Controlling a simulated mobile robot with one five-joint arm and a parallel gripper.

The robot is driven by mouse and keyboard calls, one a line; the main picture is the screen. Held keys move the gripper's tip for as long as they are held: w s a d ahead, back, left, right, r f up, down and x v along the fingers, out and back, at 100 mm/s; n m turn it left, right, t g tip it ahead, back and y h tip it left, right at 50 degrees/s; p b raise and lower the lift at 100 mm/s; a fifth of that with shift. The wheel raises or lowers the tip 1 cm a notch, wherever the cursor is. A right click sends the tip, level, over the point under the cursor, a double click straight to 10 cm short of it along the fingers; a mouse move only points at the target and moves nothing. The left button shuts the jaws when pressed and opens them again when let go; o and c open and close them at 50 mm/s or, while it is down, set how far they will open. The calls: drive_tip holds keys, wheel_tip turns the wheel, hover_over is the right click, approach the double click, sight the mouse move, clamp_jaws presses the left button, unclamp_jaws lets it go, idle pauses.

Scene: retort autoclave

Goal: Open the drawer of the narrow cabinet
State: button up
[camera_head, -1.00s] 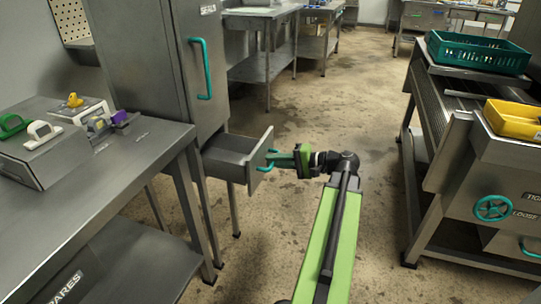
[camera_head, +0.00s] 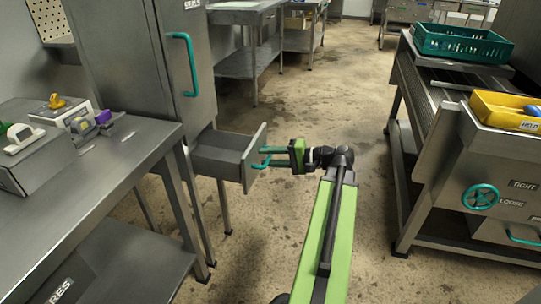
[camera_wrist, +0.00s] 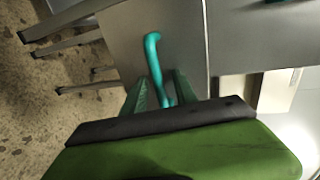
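The narrow cabinet (camera_head: 138,62) is a tall grey metal locker at the left, with a teal door handle and a label reading SEALS. Its drawer (camera_head: 218,158), low under the door, stands pulled well out towards the right. The drawer's teal handle (camera_head: 262,161) is on its front panel; in the wrist view the handle (camera_wrist: 153,55) passes between the fingers. My gripper (camera_head: 268,157) is at the drawer front, its two green fingers apart on either side of the handle. In the wrist view, my gripper (camera_wrist: 160,92) shows gaps beside the handle.
A grey bench (camera_head: 75,185) with coloured clamps stands at the left, close to the drawer. A metal conveyor (camera_head: 425,85) with a green crate (camera_head: 462,42) and a yellow tray (camera_head: 505,110) stands at the right. The floor (camera_head: 300,110) between is clear.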

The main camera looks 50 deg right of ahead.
drive_tip(key=p+v, duration=0.3)
drive_tip(key=v, duration=1.4)
drive_tip(key=shift+s, duration=0.2)
drive_tip(key=shift+d, duration=0.15)
